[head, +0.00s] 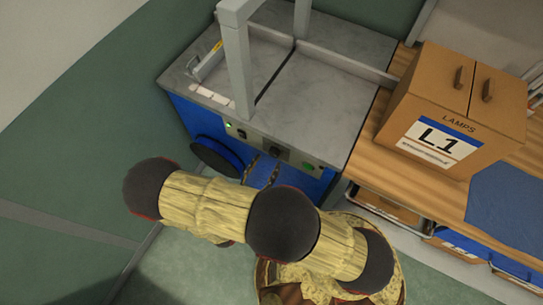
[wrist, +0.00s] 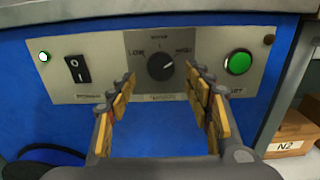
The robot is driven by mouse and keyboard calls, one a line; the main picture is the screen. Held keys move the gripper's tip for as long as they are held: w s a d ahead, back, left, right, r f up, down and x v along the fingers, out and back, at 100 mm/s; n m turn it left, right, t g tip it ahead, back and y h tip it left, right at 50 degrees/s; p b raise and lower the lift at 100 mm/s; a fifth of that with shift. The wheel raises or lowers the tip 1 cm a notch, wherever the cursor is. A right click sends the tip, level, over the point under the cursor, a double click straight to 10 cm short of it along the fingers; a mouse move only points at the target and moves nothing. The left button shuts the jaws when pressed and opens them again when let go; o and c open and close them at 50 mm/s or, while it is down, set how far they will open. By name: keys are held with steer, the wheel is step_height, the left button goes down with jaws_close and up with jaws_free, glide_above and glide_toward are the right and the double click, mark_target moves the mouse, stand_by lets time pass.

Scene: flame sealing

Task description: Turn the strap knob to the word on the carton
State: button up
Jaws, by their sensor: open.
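The strap knob (wrist: 161,66) is a round black dial on the grey panel (wrist: 205,42) of the blue machine. Its pale pointer mark appears to point right and slightly up. Small words stand to its left, above and right; they are too blurred to read surely, the left one seeming to begin with L. My gripper (wrist: 160,76) is open, its two padded fingers either side of and below the knob in the wrist view, with nothing between them. The carton (head: 449,110) stands right of the machine in the head view and bears the word LAMPS above an L1 label.
The panel also has a lit green lamp (wrist: 43,57), a black rocker switch (wrist: 76,69) and a green button (wrist: 238,63). A grey arch (head: 238,60) stands on the machine top. A wooden bench (head: 395,160) holds the carton and a blue mat (head: 508,198).

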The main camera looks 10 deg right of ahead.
mark_target(273, 155)
steer(key=shift+b+x, duration=0.35)
steer(key=shift+x, duration=1.85)
steer(key=shift+s, duration=0.1)
steer(key=c, duration=0.3)
steer(key=c, duration=0.7)
steer(key=shift+c, duration=0.8)
steer(key=shift+n+p, duration=0.3)
steer(key=shift+r+n+p, duration=0.1)
steer(key=shift+n+p, duration=0.65)
steer(key=shift+n, duration=0.25)
steer(key=n+p, duration=0.2)
steer(key=n, duration=0.1)
steer(key=shift+n, duration=0.3)
steer(key=n+p, duration=0.2)
steer(key=n, duration=0.3)
steer(key=shift+n, duration=0.4)
